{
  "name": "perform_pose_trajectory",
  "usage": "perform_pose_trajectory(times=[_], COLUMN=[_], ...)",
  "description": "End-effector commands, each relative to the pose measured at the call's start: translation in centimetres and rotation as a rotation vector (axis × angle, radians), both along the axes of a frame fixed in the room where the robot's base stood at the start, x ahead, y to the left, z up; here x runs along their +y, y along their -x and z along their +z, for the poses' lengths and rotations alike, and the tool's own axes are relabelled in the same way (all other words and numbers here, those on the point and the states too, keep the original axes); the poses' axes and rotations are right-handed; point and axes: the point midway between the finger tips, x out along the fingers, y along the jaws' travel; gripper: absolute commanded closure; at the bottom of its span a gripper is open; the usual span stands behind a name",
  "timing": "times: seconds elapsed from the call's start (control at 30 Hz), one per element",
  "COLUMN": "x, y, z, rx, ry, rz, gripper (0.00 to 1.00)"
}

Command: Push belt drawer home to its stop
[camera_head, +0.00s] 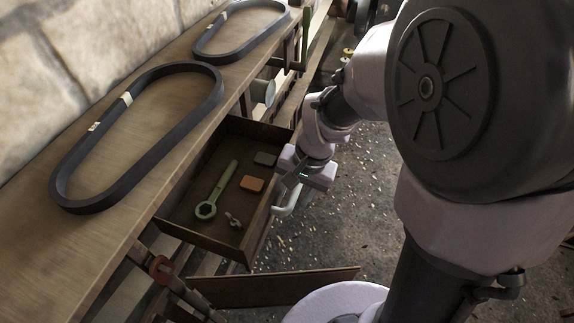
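The belt drawer (196,231) is a brown open-topped box standing pulled out from under the wooden bench top (110,238). It holds a green ring-ended wrench (217,190), an orange block (252,183), a dark block (265,159) and a small grey wing-shaped piece (233,220). A pale handle (287,208) is on the drawer's front, at the right. My gripper (294,186) is at the drawer front by this handle. My wrist hides the fingertips, so I cannot tell whether they touch the handle or are open.
Two black belts lie on the bench top, a near one (150,128) and a far one (240,30). A brown panel (270,287) stands out below the drawer, near my base. The debris-strewn floor (355,190) right of the drawer is otherwise open.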

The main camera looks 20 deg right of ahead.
Motion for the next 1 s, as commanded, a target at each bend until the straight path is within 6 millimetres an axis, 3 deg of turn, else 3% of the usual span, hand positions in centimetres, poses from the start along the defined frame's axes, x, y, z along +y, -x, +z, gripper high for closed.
perform_pose_trajectory(times=[0.13, 0.33, 1.0], x=[0.00, -0.01, -0.01], y=[0.00, -0.01, -0.02], z=[0.06, 0.07, 0.09], rx=[0.000, 0.000, -0.001], ry=[0.000, 0.000, 0.000], rz=[0.000, 0.000, 0.000], gripper=[0.60, 1.00, 1.00])
